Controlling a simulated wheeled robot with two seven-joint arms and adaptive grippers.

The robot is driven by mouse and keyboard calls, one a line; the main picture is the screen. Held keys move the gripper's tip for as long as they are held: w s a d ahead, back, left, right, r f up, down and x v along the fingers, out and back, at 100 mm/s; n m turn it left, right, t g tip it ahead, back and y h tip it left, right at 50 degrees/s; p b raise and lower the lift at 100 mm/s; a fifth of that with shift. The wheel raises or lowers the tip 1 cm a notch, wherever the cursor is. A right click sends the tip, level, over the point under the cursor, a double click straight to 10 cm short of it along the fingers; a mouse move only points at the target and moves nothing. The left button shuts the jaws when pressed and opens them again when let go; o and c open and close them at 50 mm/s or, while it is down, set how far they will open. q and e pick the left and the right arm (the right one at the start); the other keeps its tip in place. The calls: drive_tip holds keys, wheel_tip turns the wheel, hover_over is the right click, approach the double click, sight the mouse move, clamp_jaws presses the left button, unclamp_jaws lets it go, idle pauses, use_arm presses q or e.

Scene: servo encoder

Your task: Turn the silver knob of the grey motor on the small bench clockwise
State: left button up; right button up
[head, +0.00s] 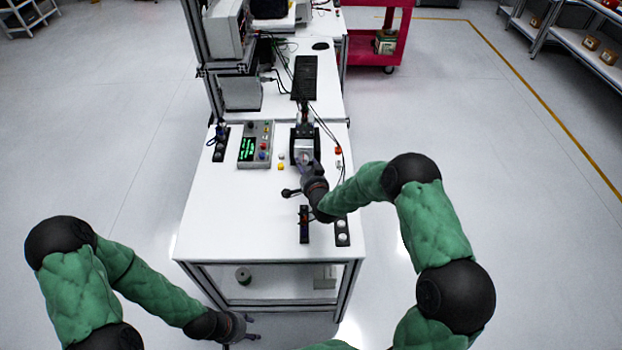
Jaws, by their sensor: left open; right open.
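The grey motor (303,146) sits in a black mount on the small white bench (235,215), right of the bench's middle. Its silver knob cannot be clearly told apart at this size; the motor's near end is close to my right gripper. My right gripper (302,178) is open just in front of the motor, reaching in from the right. One finger points left and the other lies toward the motor; I cannot tell whether it touches. My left gripper (250,328) is open and empty, low in front of the bench, away from the motor.
A grey control box (256,144) with a green display and coloured buttons stands left of the motor. Small coloured buttons and cables lie around it. A black keyboard (304,77) lies behind. Black switch strips (304,224) are near the front right. The bench's front left is clear.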

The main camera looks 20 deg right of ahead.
drive_tip(key=v, duration=0.9)
drive_tip(key=shift+s, duration=0.1)
